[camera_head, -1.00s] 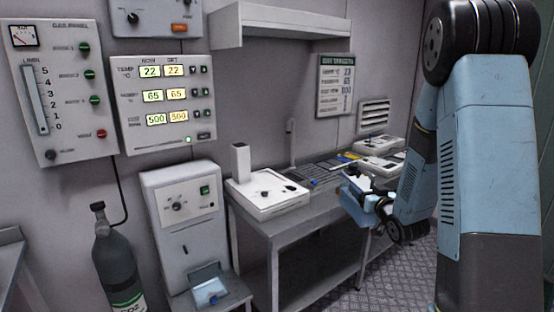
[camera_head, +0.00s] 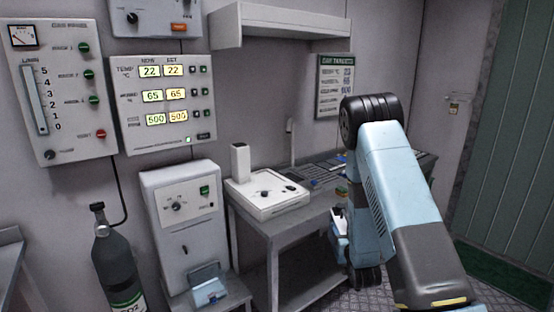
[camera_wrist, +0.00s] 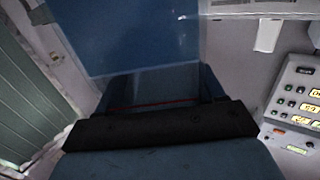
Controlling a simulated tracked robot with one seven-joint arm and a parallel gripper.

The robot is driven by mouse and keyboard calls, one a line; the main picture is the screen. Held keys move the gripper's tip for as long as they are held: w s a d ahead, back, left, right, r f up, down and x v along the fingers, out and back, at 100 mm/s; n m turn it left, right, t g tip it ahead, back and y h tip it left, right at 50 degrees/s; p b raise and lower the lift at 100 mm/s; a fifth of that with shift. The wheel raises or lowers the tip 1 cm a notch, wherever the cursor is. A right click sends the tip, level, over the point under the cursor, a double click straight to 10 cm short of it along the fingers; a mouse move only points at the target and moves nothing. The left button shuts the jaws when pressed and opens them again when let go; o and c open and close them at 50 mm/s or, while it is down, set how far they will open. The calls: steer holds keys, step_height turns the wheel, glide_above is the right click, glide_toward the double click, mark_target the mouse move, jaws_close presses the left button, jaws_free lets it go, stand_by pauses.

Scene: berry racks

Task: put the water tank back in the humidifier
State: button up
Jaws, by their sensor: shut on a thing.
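The humidifier is the white cabinet (camera_head: 183,215) with a dial and a green switch, left of the bench in the head view. A pale blue see-through part with a blue knob (camera_head: 208,285) sits at its foot. My gripper (camera_wrist: 165,88) is shut on a large blue, flat-sided thing (camera_wrist: 140,35), which looks like the water tank. It fills the top middle of the wrist view, and its far end is out of frame. In the head view, my gripper is low by the bench's right end, partly hidden by my arm, well right of the humidifier.
A grey bench (camera_head: 285,227) carries a white instrument (camera_head: 266,193) and a keyboard. A dark gas bottle (camera_head: 116,260) stands left of the humidifier. Control panels (camera_head: 163,105) and a shelf (camera_head: 280,25) are on the wall. A green door (camera_head: 510,130) is at right.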

steer(key=shift+s+a+f+h, duration=0.15)
steer(key=shift+f, duration=0.7)
steer(key=shift+s+a+f+h, duration=0.1)
steer(key=shift+a+f+h, duration=0.05)
steer(key=shift+f, duration=0.65)
